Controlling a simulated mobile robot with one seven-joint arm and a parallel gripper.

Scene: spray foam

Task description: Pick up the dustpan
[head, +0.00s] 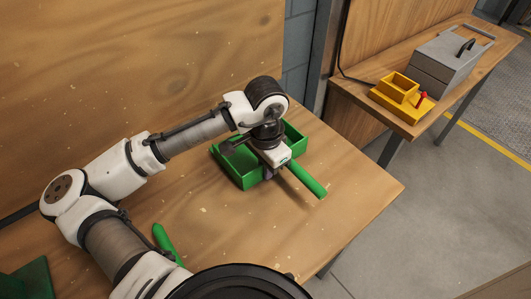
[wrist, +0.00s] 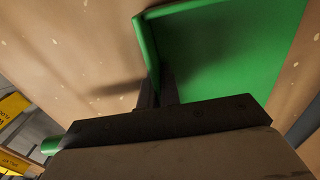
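The green dustpan (head: 240,176) lies on the wooden table, its tray toward the back and its handle (head: 308,180) pointing to the front right. My gripper (head: 268,172) is down over the tray's near side, by the handle. In the wrist view, the dustpan (wrist: 235,55) fills the upper right. The dark fingertips of my gripper (wrist: 158,90) are close together, one on each side of the tray's raised wall, and look shut on it. Their lower parts are hidden behind the gripper body.
A green handle (head: 164,240) and a dark green piece (head: 30,282) lie on the wooden table (head: 340,225) at the front left. The table's right side is clear.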

